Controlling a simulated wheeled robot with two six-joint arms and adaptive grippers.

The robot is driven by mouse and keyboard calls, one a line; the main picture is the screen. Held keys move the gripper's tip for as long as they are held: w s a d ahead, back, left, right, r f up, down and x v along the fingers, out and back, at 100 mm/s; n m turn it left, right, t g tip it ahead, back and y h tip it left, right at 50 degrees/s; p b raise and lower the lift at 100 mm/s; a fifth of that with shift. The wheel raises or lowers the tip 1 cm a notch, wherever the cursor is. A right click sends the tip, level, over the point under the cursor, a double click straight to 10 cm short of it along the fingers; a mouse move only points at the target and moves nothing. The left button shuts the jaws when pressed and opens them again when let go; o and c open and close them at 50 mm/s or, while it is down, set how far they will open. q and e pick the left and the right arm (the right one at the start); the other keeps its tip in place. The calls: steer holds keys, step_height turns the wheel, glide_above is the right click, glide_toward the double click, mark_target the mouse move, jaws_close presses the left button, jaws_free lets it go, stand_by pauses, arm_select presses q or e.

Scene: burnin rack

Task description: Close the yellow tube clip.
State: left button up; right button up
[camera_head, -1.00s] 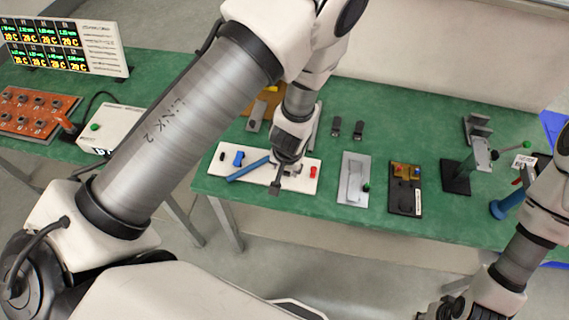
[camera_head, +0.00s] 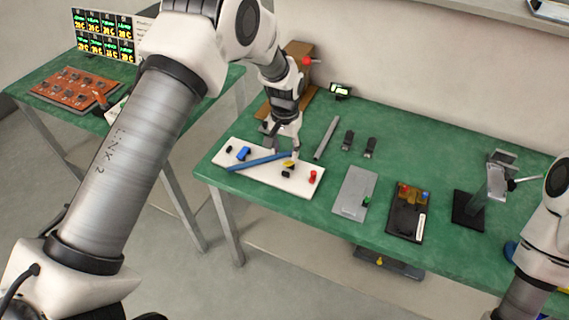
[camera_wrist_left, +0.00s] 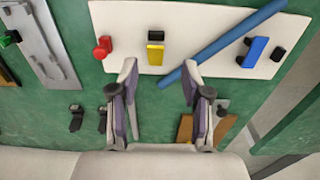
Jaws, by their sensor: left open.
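The yellow tube clip (camera_wrist_left: 155,55) has a black part at its top end and sits on the white board (camera_wrist_left: 205,18); it also shows in the head view (camera_head: 288,165). I cannot tell its latch state. My left gripper (camera_wrist_left: 160,78) is open and empty, its fingers spread on either side of the clip's line, just short of it in the wrist view. In the head view the left gripper (camera_head: 284,153) is just behind the clip. A blue tube (camera_wrist_left: 222,43) lies diagonally on the board, right of the yellow clip. My right gripper is out of view.
A red clip (camera_wrist_left: 103,47) and a blue clip (camera_wrist_left: 252,52) flank the yellow one. A grey plate (camera_head: 354,194), a dark fixture (camera_head: 406,212) and a stand (camera_head: 469,210) are to the right. A grey bar (camera_head: 327,138) lies behind the board.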

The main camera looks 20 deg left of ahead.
mark_target(286, 164)
arm_select(q)
steer(key=f, duration=0.2)
steer(key=d+f+p, duration=0.1)
steer(key=f, duration=0.1)
steer(key=shift+s, duration=0.2)
steer(key=shift+w+a+f, duration=0.15)
steer(key=shift+a+f, duration=0.1)
steer(key=shift+f, duration=0.2)
steer(key=shift+d+r, duration=0.1)
jaws_close()
steer(key=shift+s+f+t+b, duration=0.5)
steer(key=shift+f+t+b, duration=0.1)
steer(key=shift+t, duration=0.4)
steer(key=shift+s+t, duration=0.1)
steer(key=shift+t, duration=0.3)
